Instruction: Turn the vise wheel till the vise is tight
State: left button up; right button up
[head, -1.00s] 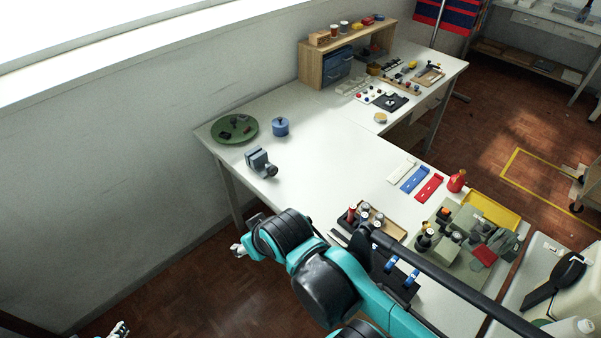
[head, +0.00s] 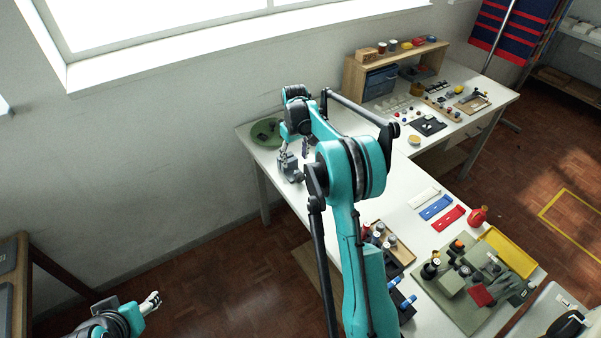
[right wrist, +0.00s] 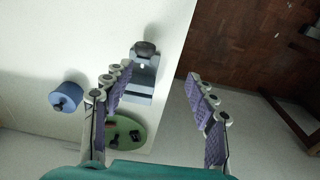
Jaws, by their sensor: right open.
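The small grey-blue vise (head: 287,170) stands at the far left corner of the white table. In the right wrist view the vise (right wrist: 140,88) has its dark round wheel (right wrist: 145,48) at the table edge side. My right gripper (head: 294,147) is open and just above the vise, pointing down. In the right wrist view its fingers (right wrist: 160,75) are wide apart, the left one overlapping the vise's side. Nothing is between the fingertips; no contact with the wheel shows. My left gripper (head: 150,302) is low at the left, away from the table, too small to judge.
A green round mat (right wrist: 130,128) with small dark parts lies beside the vise. A blue lidded pot (right wrist: 66,97) stands nearby. The table's edge is close to the vise, with open floor (right wrist: 240,45) beyond. Trays and fixtures (head: 450,290) fill the near table.

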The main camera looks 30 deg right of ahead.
send_over(298, 176)
jog(key=d, duration=0.1)
jog(key=shift+g, duration=0.4)
notch_tip(298, 176, down, 5)
jog(key=shift+r+p, duration=0.1)
jog(key=shift+p, duration=0.2)
notch_tip(298, 176, down, 8)
jog(key=shift+f+b, duration=0.15)
jog(key=shift+b, duration=0.8)
jog(key=c, duration=1.2)
jog(key=shift+o, duration=0.2)
jog(key=shift+a+h, duration=0.15)
jog(key=shift+h, duration=0.35)
jog(key=shift+a+f+h+b, duration=0.1)
jog(key=shift+h+b, duration=0.35)
jog(key=shift+h, duration=0.15)
jog(key=shift+a+f+h+b, duration=0.1)
jog(key=shift+h+b, duration=0.3)
jog(key=shift+h, duration=0.2)
jog(key=shift+h+b, duration=0.45)
jog(key=shift+h, duration=0.35)
jog(key=shift+d+r+h, duration=0.1)
jog(key=shift+r+h, duration=0.05)
jog(key=shift+h, duration=0.15)
